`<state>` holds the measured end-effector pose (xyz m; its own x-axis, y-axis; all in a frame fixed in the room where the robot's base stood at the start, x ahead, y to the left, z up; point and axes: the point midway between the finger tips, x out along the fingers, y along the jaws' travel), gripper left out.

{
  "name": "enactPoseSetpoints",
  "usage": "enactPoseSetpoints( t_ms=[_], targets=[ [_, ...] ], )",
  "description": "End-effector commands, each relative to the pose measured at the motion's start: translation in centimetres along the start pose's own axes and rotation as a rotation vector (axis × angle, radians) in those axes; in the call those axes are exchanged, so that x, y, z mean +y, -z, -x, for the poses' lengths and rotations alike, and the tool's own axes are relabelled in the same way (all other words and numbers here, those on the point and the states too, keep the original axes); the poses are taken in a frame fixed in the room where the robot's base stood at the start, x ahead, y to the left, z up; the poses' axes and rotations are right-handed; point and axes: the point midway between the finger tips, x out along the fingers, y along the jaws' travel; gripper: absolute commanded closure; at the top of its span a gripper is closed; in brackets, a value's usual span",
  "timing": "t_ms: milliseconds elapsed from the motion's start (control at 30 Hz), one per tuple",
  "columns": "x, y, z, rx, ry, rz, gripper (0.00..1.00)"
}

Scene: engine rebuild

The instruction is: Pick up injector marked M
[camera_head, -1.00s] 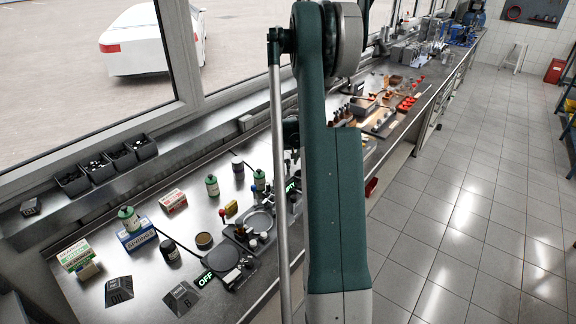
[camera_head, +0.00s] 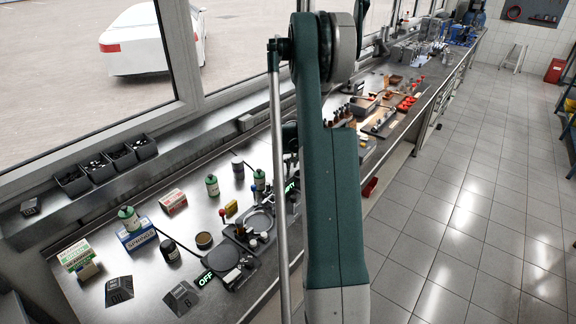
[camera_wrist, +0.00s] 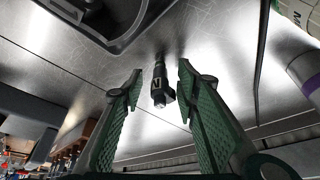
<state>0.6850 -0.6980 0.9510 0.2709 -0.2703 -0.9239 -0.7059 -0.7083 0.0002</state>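In the wrist view, a small dark injector (camera_wrist: 159,84) with a pale tip lies on the metal bench. It carries a dark tag with a light letter, too small and tilted to read surely. My gripper (camera_wrist: 160,72) has its two green fingers spread, one on each side of the injector, with visible gaps to it. The fingers are not closed on anything. In the head view my own arm hides the gripper, and I cannot make out the injector.
A dark tray (camera_wrist: 68,12) is at the wrist view's upper left. A white container with a purple band (camera_wrist: 305,72) is at the right, near a thin dark cable (camera_wrist: 262,50).

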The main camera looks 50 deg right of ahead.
Motion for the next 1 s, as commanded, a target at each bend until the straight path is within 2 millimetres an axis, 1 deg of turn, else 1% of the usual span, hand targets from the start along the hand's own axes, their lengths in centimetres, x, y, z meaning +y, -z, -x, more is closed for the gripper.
enactPoseSetpoints(
  t_ms=[33,167,200,667,867,1000],
  targets=[
    [0.0,0.0,0.0,0.0,0.0,0.0,0.74],
    [0.0,0.0,0.0,0.0,0.0,0.0,0.91],
    [0.0,0.0,0.0,0.0,0.0,0.0,0.93],
    [0.0,0.1,0.3,0.0,0.0,0.0,0.93],
    [0.0,0.7,1.6,0.0,0.0,0.0,0.93],
    [0.0,1.3,3.2,0.0,0.0,0.0,0.93]
  ],
)
